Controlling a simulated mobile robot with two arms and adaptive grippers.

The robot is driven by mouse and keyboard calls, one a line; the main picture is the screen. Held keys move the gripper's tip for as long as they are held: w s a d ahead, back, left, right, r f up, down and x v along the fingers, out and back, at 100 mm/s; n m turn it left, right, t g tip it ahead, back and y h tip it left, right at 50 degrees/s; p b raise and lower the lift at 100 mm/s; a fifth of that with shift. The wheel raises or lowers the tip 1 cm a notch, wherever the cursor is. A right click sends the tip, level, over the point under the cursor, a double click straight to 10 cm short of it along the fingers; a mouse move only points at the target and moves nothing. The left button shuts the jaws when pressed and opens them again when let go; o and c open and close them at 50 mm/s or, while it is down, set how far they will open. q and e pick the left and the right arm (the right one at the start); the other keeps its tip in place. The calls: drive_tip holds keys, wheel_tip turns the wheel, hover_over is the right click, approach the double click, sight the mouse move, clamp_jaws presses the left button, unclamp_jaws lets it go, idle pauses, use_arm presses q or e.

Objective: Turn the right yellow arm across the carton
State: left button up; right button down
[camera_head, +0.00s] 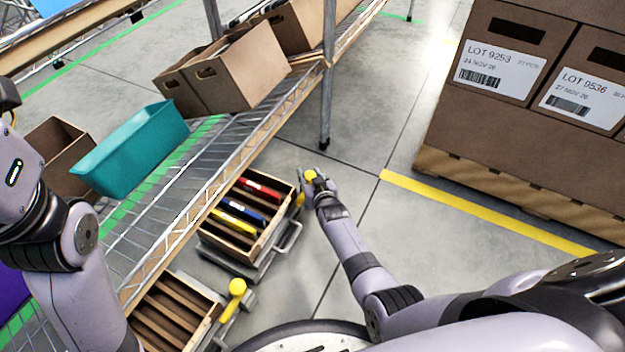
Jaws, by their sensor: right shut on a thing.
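A wooden carton (228,243) sits tilted on a grey stand below the wire shelf. It holds a red, a blue and a yellow flat item. A yellow arm (300,199) is at its right side, and its round yellow end (311,174) shows at my right gripper (308,178). My right gripper is shut on that yellow arm, beside the carton's upper right corner. The fingers are small and partly hidden. A second yellow arm (236,289) stands beside a slotted carton (206,331) at the bottom. My left arm comes in at the left; its gripper is not in view.
The wire shelf (180,195) runs diagonally above the cartons, with a teal bin (130,150) and cardboard boxes (240,70) on it. A shelf post (328,80) stands behind my right gripper. Stacked labelled boxes (490,120) rest on a pallet at right. Floor between is clear.

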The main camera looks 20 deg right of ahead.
drive_tip(key=shift+w, duration=0.1)
drive_tip(key=c, duration=1.1)
unclamp_jaws()
drive_tip(key=v, duration=1.2)
